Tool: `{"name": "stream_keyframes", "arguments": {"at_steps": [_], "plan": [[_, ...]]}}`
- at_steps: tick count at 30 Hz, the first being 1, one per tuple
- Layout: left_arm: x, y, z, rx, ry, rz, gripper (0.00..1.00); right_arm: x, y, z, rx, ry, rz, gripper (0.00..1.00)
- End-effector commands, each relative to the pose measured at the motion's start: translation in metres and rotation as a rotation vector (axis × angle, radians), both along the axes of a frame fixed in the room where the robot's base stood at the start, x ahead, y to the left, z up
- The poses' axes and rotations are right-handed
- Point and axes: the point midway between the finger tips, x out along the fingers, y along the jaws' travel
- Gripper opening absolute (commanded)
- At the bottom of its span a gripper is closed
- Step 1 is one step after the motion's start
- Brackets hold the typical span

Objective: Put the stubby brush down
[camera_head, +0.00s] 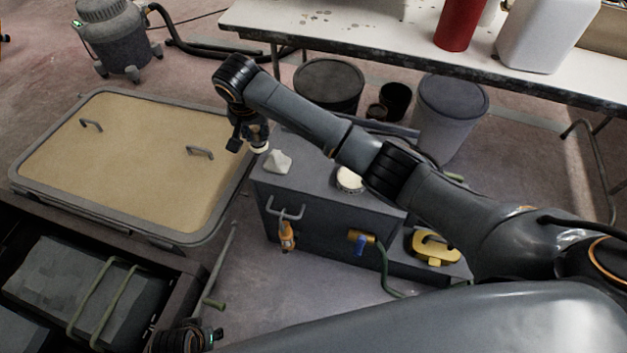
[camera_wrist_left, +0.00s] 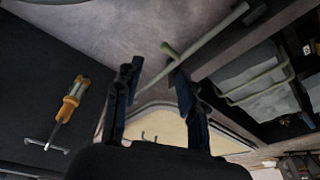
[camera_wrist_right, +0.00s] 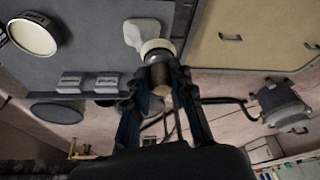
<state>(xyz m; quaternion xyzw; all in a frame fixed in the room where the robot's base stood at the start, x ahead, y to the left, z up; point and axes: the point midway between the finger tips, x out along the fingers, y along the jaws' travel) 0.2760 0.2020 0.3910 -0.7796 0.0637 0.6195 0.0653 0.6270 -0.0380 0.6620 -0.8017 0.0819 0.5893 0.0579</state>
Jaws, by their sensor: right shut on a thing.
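My right gripper (camera_head: 250,140) is over the left end of the grey cabinet top (camera_head: 315,178), shut on the stubby brush (camera_head: 261,149). In the right wrist view the brush (camera_wrist_right: 157,48) shows a pale round end beyond the fingertips (camera_wrist_right: 158,72) and a brown handle between them. A white angular piece (camera_head: 278,161) is close beside the brush on the cabinet top; I cannot tell whether they touch. My left gripper (camera_wrist_left: 152,75) is open and empty, its fingers apart above the floor; in the head view only part of its arm shows at the bottom.
A round pale-lidded tin (camera_head: 349,179) stands on the cabinet top. An orange-handled tool (camera_head: 287,236) hangs on the cabinet front. A large tan panel (camera_head: 120,165) lies left. Buckets (camera_head: 447,112) and a table (camera_head: 400,55) are behind.

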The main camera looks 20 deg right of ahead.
Motion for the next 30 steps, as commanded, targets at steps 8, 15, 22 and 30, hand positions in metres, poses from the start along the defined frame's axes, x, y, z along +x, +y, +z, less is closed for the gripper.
{"name": "stream_keyframes", "arguments": {"at_steps": [8,15,22,30], "plan": [[0.005,0.000,0.017,-0.001,-0.012,0.002,0.40,-0.012,-0.049,-0.024,-0.007,0.002,-0.004,0.00],[0.010,-0.001,0.047,-0.003,-0.031,0.005,0.40,-0.028,-0.099,-0.059,-0.005,0.004,-0.003,0.00],[0.010,0.000,0.078,-0.003,-0.045,0.007,0.40,-0.035,-0.124,-0.089,-0.003,0.003,-0.002,0.00],[0.008,0.001,0.103,-0.004,-0.059,0.009,0.40,-0.038,-0.132,-0.115,-0.002,0.003,-0.001,0.00]]}}
